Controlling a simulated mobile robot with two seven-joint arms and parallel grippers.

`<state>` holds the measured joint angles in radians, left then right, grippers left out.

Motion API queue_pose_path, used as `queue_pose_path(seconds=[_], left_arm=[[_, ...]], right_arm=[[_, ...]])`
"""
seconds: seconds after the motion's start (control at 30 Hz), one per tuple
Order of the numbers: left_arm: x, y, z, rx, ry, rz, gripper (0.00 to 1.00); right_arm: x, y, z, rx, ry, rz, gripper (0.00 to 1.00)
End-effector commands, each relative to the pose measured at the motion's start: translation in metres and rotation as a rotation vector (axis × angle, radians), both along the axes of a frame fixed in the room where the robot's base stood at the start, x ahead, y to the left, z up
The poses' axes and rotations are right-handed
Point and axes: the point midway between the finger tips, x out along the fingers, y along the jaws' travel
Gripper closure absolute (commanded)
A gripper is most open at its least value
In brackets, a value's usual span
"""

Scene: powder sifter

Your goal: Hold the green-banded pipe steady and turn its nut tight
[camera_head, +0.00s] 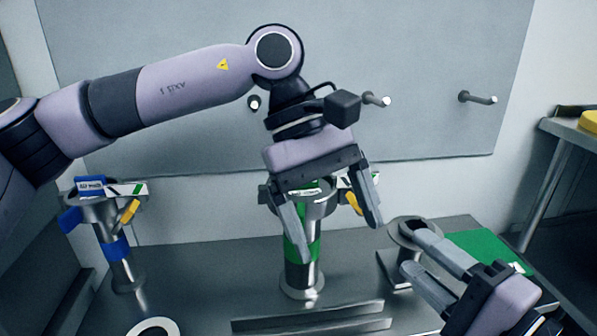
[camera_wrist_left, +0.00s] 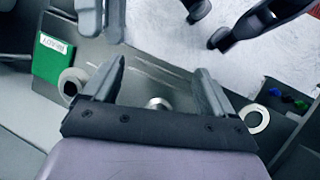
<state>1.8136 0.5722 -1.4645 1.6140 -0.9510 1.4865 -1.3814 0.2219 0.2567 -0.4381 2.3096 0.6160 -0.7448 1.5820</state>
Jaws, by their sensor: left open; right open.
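The green-banded pipe (camera_head: 314,248) stands upright on a round metal foot at the middle of the bench. My left gripper (camera_head: 340,240) is open and tilted downward in front of its top. One finger overlaps the pipe in the picture; I cannot tell whether they touch. The left wrist view shows the open left fingers (camera_wrist_left: 160,70) with nothing gripped; a small round metal part (camera_wrist_left: 158,103) shows beyond the palm. The nut is not clearly visible; the left gripper covers part of the pipe top. My right gripper (camera_head: 406,246) is open and empty, to the right, low over the bench.
A blue-banded pipe (camera_head: 116,248) stands at the left. A short metal stand (camera_head: 402,278) sits behind the right fingers, beside a green mat (camera_head: 470,249). A white ring (camera_head: 153,328) and metal rails (camera_head: 300,325) lie at the front. Pegs (camera_head: 478,98) project from the back panel.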

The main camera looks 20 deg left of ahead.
Motion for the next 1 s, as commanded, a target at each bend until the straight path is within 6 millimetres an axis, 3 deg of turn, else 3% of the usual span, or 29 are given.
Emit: queue_pose_path(seconds=[0.2, 0.47, 1.0], left_arm=[[0.037, 0.037, 0.011, 0.26, -0.228, -0.244, 0.14], [0.053, 0.059, 0.021, 0.407, -0.296, -0.363, 0.14], [0.053, 0.061, -0.043, 0.411, -0.298, -0.366, 0.14]], right_arm=[[0.0, 0.0, 0.0, 0.0, 0.0, 0.0, 0.57], [0.0, 0.0, 0.0, 0.0, 0.0, 0.0, 0.57], [0.0, 0.0, 0.0, 0.0, 0.0, 0.0, 0.57]])
